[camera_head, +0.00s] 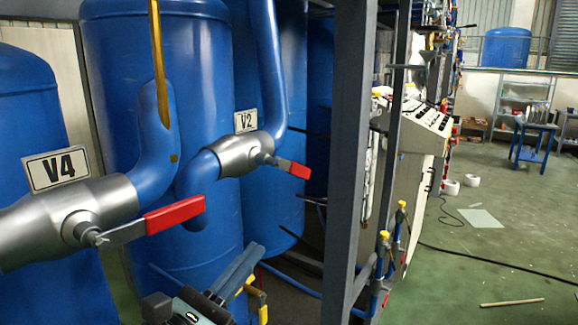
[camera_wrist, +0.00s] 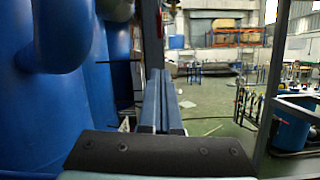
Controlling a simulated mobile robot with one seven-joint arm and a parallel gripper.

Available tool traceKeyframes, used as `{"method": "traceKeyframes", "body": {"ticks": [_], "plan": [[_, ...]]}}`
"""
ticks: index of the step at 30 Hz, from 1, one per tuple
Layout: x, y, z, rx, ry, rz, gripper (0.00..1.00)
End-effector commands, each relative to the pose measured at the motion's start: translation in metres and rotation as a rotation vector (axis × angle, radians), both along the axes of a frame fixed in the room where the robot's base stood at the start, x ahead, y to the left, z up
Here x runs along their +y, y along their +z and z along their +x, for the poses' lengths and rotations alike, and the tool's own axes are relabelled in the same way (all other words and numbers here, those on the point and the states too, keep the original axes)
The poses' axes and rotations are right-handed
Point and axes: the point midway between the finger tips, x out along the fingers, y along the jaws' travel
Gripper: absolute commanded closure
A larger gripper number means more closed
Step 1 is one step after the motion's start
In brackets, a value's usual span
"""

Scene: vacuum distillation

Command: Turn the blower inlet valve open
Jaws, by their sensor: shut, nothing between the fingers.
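Two grey valves sit on blue piping. The valve by the V4 plate (camera_head: 57,169) has a grey body (camera_head: 35,222) and a red-ended lever (camera_head: 175,216) pointing right. The valve by the V2 plate (camera_head: 246,122) has a grey body (camera_head: 237,154) and a red lever (camera_head: 293,169) pointing right and slightly down. No label says which one is the blower inlet valve. My gripper (camera_head: 250,254) is low in the head view, below and right of the V4 lever, touching neither lever. In the wrist view its blue-grey fingers (camera_wrist: 160,75) are together and empty; no valve lever shows there.
Large blue tanks (camera_head: 205,85) stand behind the valves. A dark upright post (camera_head: 350,150) stands right of the V2 lever. Thinner pipes with yellow and red fittings (camera_head: 383,236) are at lower centre. Open green floor (camera_head: 480,265) lies to the right.

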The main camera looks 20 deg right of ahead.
Motion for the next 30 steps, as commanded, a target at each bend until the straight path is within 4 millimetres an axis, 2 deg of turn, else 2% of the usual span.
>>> {"method": "traceKeyframes", "body": {"ticks": [4,10,24,27,30], "plan": [[0.002,0.003,-0.004,0.098,-0.039,-0.057,1.00],[-0.007,0.006,0.001,0.122,-0.051,-0.074,1.00],[-0.079,0.036,0.054,0.119,-0.052,-0.074,1.00],[-0.083,0.052,0.058,0.118,-0.048,-0.072,1.00],[-0.087,0.061,0.061,0.119,-0.048,-0.073,1.00]]}}
